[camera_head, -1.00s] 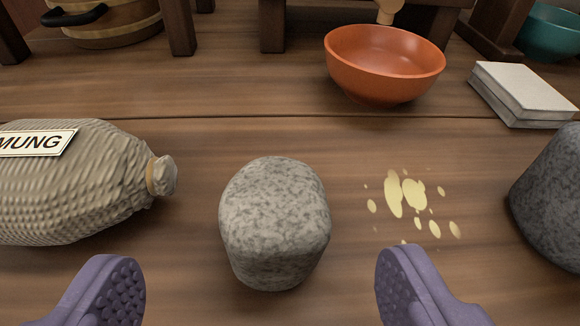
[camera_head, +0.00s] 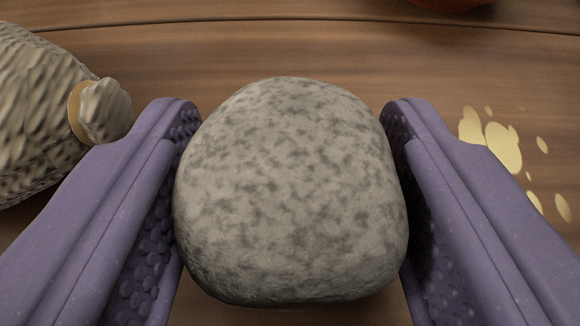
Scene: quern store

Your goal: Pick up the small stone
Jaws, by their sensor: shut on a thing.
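The small stone (camera_head: 290,195) is grey with darker speckles and rounded, and it fills the middle of the view. My gripper (camera_head: 291,125) has its two purple, studded fingers on either side of the stone, shut on it at its left and right sides. The underside of the stone is hidden, so I cannot tell whether it still touches the wooden surface.
A woven sack (camera_head: 35,115) with a tied neck lies close by the left finger. Pale yellow spilled spots (camera_head: 503,147) lie on the wooden surface (camera_head: 300,50) to the right. The edge of an orange bowl (camera_head: 452,3) shows at the top right.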

